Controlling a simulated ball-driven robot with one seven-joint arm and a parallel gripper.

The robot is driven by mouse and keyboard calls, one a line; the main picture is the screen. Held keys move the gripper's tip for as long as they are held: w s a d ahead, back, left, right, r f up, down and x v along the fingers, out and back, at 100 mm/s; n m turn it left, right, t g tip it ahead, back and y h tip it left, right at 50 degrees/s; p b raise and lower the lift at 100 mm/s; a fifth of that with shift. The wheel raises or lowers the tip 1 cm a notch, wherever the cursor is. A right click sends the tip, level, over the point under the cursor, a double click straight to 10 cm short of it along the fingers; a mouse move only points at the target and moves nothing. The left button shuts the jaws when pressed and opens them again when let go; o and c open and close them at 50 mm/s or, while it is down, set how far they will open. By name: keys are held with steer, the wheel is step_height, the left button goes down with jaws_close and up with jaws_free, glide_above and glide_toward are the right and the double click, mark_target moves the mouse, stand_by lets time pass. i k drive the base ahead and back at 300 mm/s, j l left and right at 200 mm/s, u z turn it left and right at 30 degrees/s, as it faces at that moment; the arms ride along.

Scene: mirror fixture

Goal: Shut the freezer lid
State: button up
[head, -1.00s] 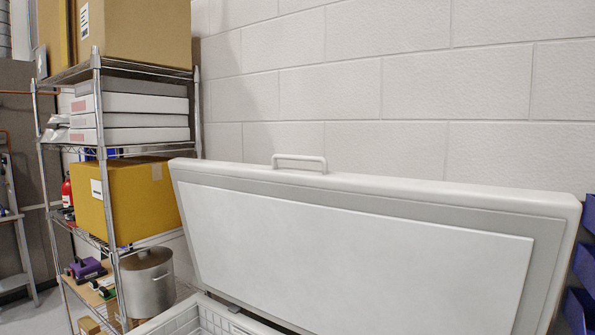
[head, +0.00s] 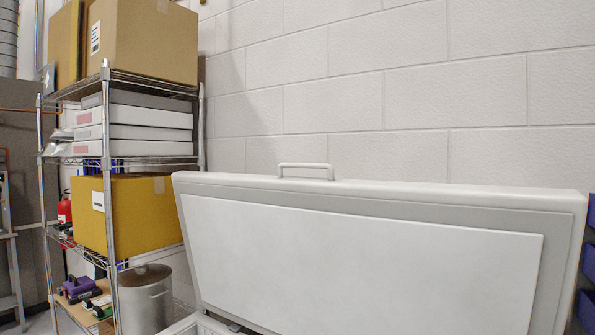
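The white freezer lid (head: 360,255) stands raised and tilted back near the wall, with its pale inner panel facing me. A white bar handle (head: 305,171) sits on its top edge. Only a small corner of the freezer body (head: 190,325) shows at the bottom of the head view; the rest is below the frame. My gripper is not in the head view.
A wire shelf rack (head: 108,180) with cardboard boxes (head: 150,40), a yellow box (head: 140,215) and flat white boxes stands left of the lid. A metal pot (head: 147,298) is beside the freezer corner. Blue bins (head: 589,265) are at the right edge.

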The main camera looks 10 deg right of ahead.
mark_target(280, 254)
steer(key=i+j+z, duration=0.1)
steer(key=j, duration=1.5)
steer(key=i+j, duration=0.25)
steer(key=j, duration=0.15)
steer(key=i+j, duration=0.2)
steer(key=j, duration=0.15)
steer(key=i+j+z, duration=0.1)
steer(key=i+j, duration=0.15)
steer(key=j, duration=0.15)
